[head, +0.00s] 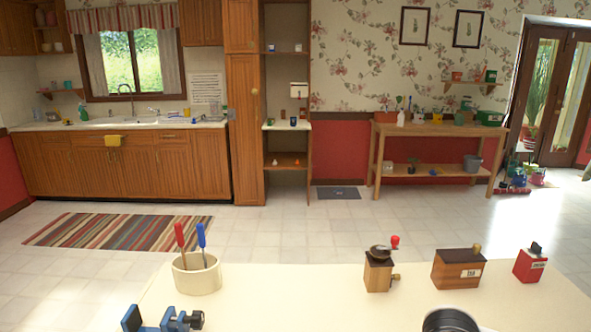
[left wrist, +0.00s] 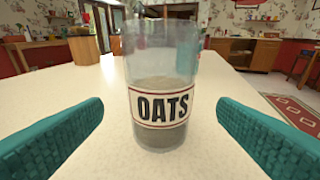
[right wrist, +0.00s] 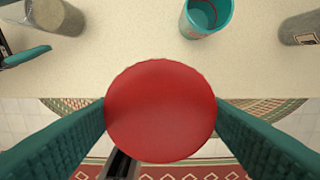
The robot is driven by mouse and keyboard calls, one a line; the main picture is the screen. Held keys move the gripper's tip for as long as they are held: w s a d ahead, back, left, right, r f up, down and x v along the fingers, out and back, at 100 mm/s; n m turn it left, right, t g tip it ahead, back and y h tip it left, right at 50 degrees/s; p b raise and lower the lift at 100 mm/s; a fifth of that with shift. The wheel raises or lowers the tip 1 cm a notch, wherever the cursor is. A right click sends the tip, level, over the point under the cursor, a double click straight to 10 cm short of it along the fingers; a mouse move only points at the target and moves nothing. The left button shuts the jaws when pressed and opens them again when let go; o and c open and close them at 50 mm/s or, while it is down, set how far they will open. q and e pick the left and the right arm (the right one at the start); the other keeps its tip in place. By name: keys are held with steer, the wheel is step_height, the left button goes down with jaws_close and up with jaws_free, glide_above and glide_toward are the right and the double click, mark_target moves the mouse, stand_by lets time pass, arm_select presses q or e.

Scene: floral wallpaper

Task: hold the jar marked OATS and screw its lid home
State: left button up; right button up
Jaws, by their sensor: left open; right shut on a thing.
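The clear glass jar marked OATS (left wrist: 160,108) stands upright on the pale tabletop in the left wrist view, part filled with brownish contents. No lid shows on it. My left gripper (left wrist: 160,125) is open, with one teal finger on each side of the jar and gaps between. In the right wrist view, a round red lid (right wrist: 160,112) is held between the teal fingers of my right gripper (right wrist: 160,125), beyond the table edge. A jar (right wrist: 52,14), its label out of sight, stands at the upper left there, near a left gripper finger.
In the right wrist view, a teal cup (right wrist: 206,14) and another glass jar (right wrist: 300,24) stand on the table. The head view shows a cream crock (head: 197,276) with tools, a grinder (head: 379,272), a wooden box (head: 458,268) and a red box (head: 530,264). The table middle is bare.

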arm_select(q)
steer(key=shift+x, duration=2.9)
arm_select(e)
steer(key=shift+d+f, duration=0.1)
steer(key=shift+f, duration=0.1)
arm_select(q)
steer(key=shift+a, duration=0.1)
steer(key=shift+c, duration=0.2)
steer(key=c, duration=0.9)
steer(key=shift+c, duration=0.2)
arm_select(e)
steer(key=w+a, duration=0.6)
steer(key=a, duration=0.3)
steer(key=w+a, duration=0.6)
steer(key=a, duration=0.4)
steer(key=shift+r, duration=0.2)
